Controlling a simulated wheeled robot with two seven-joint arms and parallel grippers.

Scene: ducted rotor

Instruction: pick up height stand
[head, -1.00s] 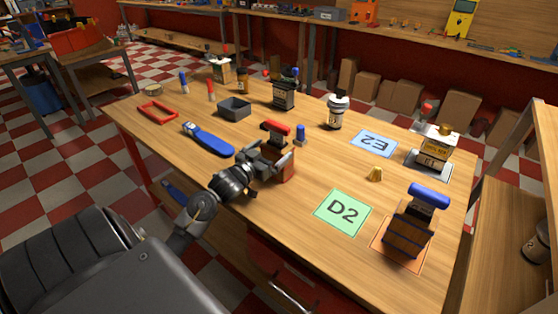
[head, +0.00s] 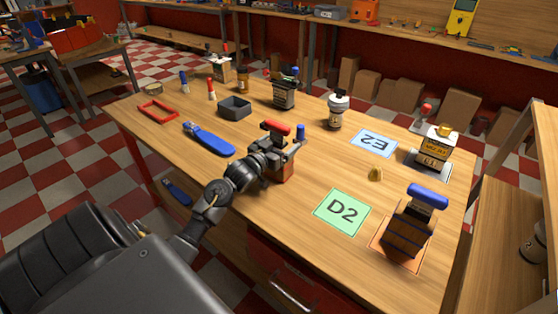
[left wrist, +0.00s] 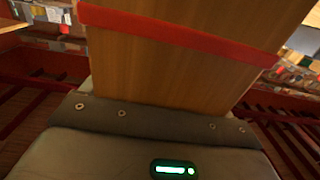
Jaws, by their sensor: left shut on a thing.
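A wooden block-shaped stand (head: 287,173) with a red top piece (head: 276,126) stands near the table's front edge in the head view; I take it as the height stand. My left gripper (head: 272,160) is shut on it from the front left. In the left wrist view the wooden face of the stand (left wrist: 180,65), crossed by a red band, fills the middle, close against my gripper. The fingertips are partly hidden. I cannot tell whether the stand touches the table. My right gripper is not in view.
A blue-topped block (head: 409,225) sits on an orange mat at right. A green D2 mat (head: 342,212) and a blue E2 mat (head: 373,143) are bare. A blue-capped object (head: 300,132) is just behind the stand. A blue-handled tool (head: 208,139) lies to the left.

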